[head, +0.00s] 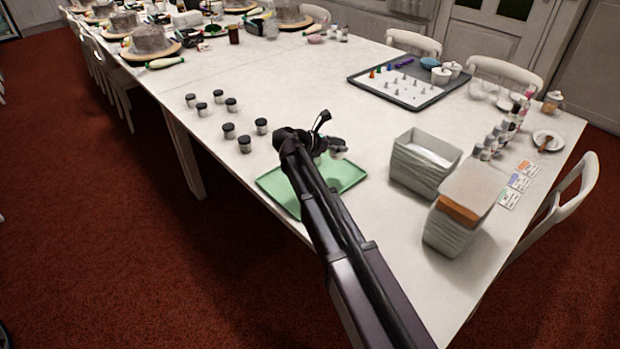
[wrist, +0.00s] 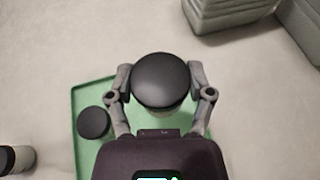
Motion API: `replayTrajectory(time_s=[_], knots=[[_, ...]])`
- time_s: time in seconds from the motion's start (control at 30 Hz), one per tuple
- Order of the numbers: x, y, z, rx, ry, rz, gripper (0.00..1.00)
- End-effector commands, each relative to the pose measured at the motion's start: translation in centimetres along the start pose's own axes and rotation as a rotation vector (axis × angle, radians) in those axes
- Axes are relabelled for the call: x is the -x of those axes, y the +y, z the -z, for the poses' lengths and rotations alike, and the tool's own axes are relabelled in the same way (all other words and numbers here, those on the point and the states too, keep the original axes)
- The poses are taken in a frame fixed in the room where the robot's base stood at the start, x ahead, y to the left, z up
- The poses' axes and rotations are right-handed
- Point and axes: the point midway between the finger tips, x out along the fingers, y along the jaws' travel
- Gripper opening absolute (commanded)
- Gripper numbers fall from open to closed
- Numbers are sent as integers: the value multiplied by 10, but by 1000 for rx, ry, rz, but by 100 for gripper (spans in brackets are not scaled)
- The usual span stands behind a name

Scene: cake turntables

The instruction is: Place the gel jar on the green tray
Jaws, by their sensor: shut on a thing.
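My gripper (wrist: 161,82) is shut on a gel jar with a round black lid (wrist: 163,78) and a pale body. In the head view my gripper (head: 328,146) is over the far part of the green tray (head: 345,174). The tray also shows in the wrist view (wrist: 88,92), below and to the left of the held jar. A second black-lidded jar (wrist: 93,122) stands on the tray, left of my gripper. I cannot tell whether the held jar touches the tray. My arm hides part of the tray in the head view.
Several black-lidded jars (head: 245,143) stand on the white table left of the tray. Grey bins (head: 424,160) stand to its right. A dark-rimmed tray with small nozzles (head: 405,85) lies farther back. The table's front edge is close to the green tray.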

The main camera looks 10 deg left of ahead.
Motion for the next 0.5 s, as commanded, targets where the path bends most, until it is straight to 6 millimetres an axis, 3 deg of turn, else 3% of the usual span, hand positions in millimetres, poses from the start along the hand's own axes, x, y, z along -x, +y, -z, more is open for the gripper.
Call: replayTrajectory(time_s=[0.23,0.5], knots=[[16,-10,14,3,0,-5,18],[64,-48,56,6,0,-16,18]])
